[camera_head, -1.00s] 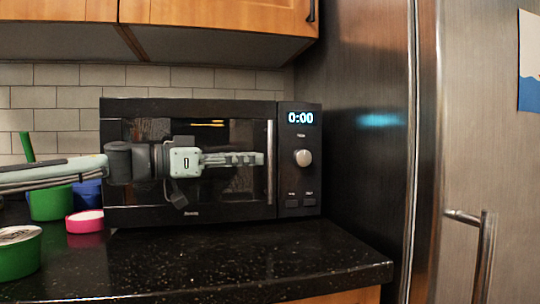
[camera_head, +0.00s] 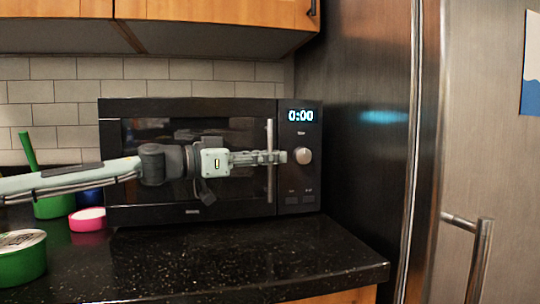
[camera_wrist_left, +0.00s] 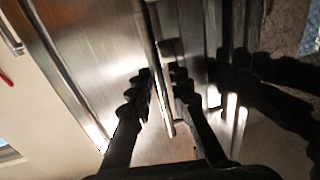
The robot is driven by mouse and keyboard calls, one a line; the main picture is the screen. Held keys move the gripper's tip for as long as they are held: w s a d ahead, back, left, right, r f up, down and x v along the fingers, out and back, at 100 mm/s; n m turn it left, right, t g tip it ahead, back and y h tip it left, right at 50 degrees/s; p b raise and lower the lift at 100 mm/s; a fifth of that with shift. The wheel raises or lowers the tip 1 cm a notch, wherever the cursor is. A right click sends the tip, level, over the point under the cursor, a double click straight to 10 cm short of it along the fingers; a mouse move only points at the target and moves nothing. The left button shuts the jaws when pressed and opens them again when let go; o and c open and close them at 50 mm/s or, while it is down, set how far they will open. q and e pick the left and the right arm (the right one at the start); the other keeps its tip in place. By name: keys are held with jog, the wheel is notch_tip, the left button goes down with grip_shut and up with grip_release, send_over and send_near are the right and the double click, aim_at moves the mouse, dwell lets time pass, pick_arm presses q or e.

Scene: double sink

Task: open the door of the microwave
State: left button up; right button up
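The black microwave (camera_head: 190,213) stands on the dark counter with its door (camera_head: 235,190) shut. Its upright silver handle (camera_head: 270,185) is on the door's right side. My left gripper (camera_head: 280,157) reaches in from the left across the door, and its fingers cross in front of the handle's middle, tips near the round knob (camera_head: 303,156). In the left wrist view the two dark fingers (camera_wrist_left: 160,78) are apart, with the silver handle bar (camera_wrist_left: 164,118) running between them. I cannot tell whether either finger touches it. My right gripper is not in view.
A steel fridge (camera_head: 365,180) stands close on the right, with its own handle (camera_head: 480,255). Green containers (camera_head: 22,262) and a pink-rimmed one (camera_head: 87,220) stand at the left. The counter (camera_head: 230,255) before the microwave is clear. Wooden cupboards (camera_head: 210,10) hang above.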

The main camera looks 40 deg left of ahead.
pick_arm(q)
grip_shut()
dwell(0.4)
